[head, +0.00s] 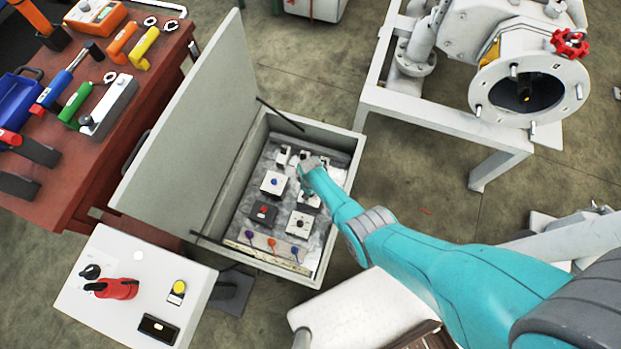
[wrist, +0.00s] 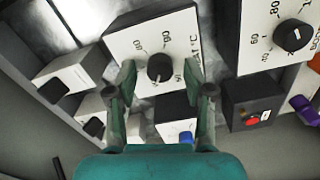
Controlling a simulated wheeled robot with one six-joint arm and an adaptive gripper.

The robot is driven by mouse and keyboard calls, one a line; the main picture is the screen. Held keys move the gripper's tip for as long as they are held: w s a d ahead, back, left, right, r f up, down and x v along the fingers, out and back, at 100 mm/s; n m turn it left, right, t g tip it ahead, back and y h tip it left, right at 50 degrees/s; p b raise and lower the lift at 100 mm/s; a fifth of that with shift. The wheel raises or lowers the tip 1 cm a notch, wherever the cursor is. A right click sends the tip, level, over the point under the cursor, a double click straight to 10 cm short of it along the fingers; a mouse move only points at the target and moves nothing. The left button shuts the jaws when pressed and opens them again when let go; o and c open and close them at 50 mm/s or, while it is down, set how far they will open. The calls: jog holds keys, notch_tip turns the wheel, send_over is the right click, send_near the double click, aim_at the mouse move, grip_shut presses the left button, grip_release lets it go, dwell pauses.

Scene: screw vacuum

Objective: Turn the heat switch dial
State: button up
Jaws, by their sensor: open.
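A black round dial (wrist: 160,68) sits on a white box (wrist: 122,42) marked with numbers and °C, in the middle of the wrist view. My gripper (wrist: 160,82) is open, with one finger on each side of the dial. I cannot tell whether the fingers touch it. In the head view my gripper (head: 309,168) reaches down into the open cabinet (head: 343,182) and hides most of this box. A second black dial (wrist: 294,35) on a similar white box is at the upper right of the wrist view; its box (head: 299,224) also shows in the head view.
A white box with a blue button (head: 273,183) and a dark box with a red button (head: 264,212) stand close by. The raised cabinet lid (head: 190,130) is on the left.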

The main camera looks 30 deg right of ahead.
grip_shut()
jog(key=shift+m, duration=0.3)
jog(key=m, duration=0.5)
jog(key=shift+m, duration=0.3)
jog(key=m, duration=0.5)
jog(key=shift+d, duration=0.1)
jog(key=shift+m, duration=0.4)
dwell(0.3)
